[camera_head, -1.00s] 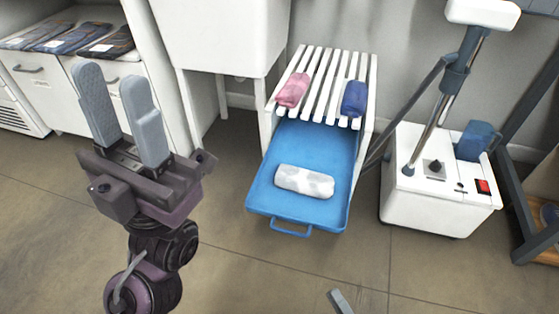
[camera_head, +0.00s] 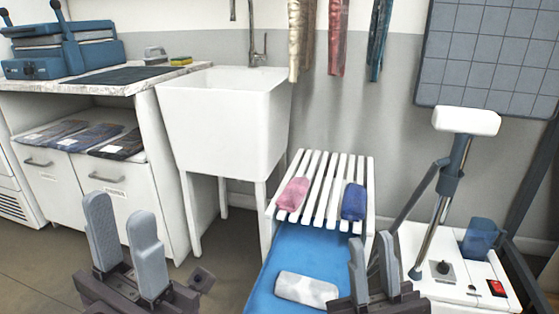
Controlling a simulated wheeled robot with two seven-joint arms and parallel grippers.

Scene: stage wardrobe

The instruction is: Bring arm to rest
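My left gripper (camera_head: 124,240) is at the lower left with its two grey fingers pointing up, apart and empty. My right gripper (camera_head: 374,268) is at the bottom, right of centre, in front of the blue tray's right part. Its fingers stand apart with nothing seen between them. The arm links below both grippers are mostly out of view.
A white slatted rack (camera_head: 322,190) carries a pink roll (camera_head: 293,194) and a blue roll (camera_head: 354,201). A blue tray (camera_head: 300,247) below holds a white patterned roll (camera_head: 306,289). A sink (camera_head: 222,120), cabinet (camera_head: 93,185) and white steamer unit (camera_head: 462,275) stand around.

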